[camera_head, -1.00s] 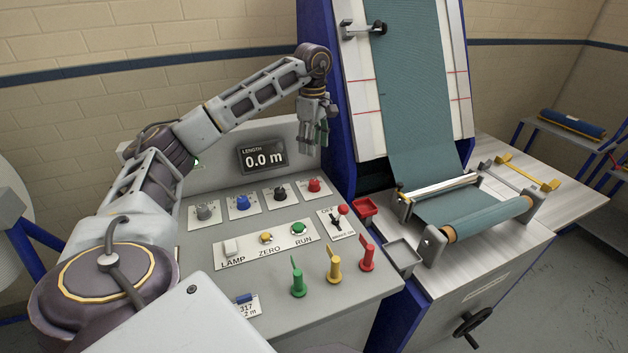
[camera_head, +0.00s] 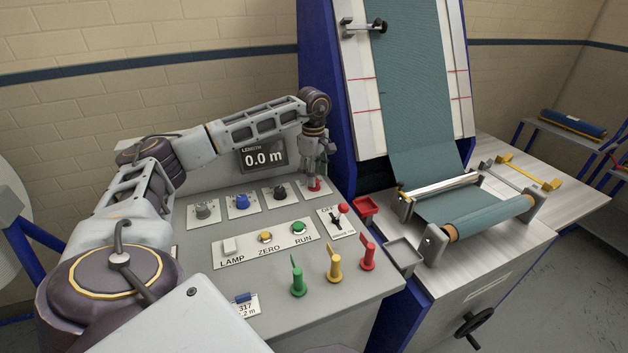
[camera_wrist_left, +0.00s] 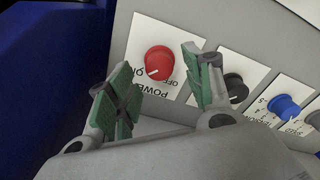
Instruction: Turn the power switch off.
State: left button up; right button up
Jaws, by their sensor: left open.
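The power switch is a red knob (camera_wrist_left: 160,60) on a white plate lettered POWER, ON and OFF, seen in the left wrist view. Its white pointer line lies toward the lettering, but I cannot tell for sure which word it marks. In the head view the red knob (camera_head: 314,185) is at the right end of the back row on the grey console, partly covered by my gripper. My left gripper (camera_head: 314,172) points down just over it. In the left wrist view the left gripper (camera_wrist_left: 160,88) is open, its green-padded fingers apart with the knob beyond them. My right gripper is out of view.
Black (camera_head: 280,194), blue (camera_head: 241,202) and grey (camera_head: 204,212) knobs stand left of the red one. A lever with a red ball (camera_head: 343,209), a button strip (camera_head: 265,245) and green, yellow and red levers are nearer the front. The display (camera_head: 263,158) reads 0.0 m.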

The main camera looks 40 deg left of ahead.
pick_arm(q)
jog(key=shift+f, duration=1.25)
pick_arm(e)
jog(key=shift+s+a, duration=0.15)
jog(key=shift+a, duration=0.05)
pick_arm(q)
jog(key=shift+c, duration=0.4)
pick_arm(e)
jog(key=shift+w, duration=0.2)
pick_arm(q)
jog(key=c, duration=0.9)
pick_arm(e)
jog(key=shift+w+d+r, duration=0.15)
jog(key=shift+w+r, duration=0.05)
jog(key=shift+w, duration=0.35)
